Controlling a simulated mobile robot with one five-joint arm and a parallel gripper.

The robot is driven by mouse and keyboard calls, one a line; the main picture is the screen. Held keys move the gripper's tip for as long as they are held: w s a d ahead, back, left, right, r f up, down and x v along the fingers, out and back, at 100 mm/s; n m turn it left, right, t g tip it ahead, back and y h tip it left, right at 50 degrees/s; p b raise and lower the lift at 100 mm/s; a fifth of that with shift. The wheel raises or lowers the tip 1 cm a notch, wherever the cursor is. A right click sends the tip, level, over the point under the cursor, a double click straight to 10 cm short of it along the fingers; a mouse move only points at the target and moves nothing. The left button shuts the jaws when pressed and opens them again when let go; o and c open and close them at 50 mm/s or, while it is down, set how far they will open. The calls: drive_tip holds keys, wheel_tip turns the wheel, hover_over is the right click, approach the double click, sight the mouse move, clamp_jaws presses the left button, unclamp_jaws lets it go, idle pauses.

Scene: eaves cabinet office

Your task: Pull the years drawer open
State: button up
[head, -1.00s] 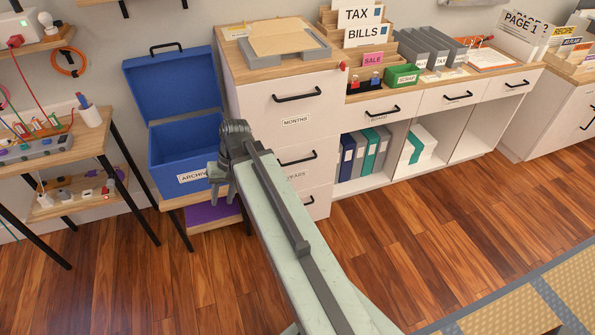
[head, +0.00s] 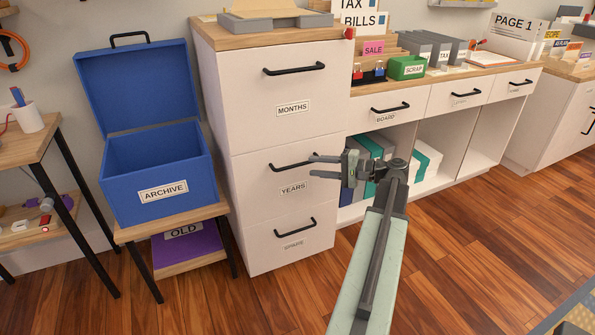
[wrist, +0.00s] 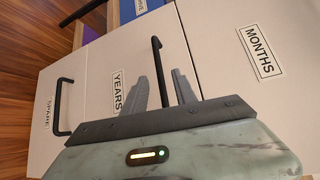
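The years drawer (head: 262,204) is the middle front of the white cabinet, flush with the fronts above and below it. Its label reads YEARS, and its black bar handle (head: 294,161) is above the label. My gripper (head: 312,166) is at the right end of this handle, fingers pointing left and spread apart. In the wrist view the handle (wrist: 160,70) runs towards the open fingers (wrist: 167,88) and its near part is hidden behind or between them. I cannot tell whether they touch it.
The months drawer (head: 232,92) is above and the spare drawer (head: 265,250) below, both shut. A blue archive box (head: 180,203) stands open on a small wooden stand (head: 134,235) at the left. Wooden floor (head: 440,270) is clear at the right.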

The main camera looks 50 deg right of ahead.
sight(300, 165)
drive_tip(key=b+x, duration=0.1)
drive_tip(key=x, duration=0.6)
clamp_jaws()
idle(1.2)
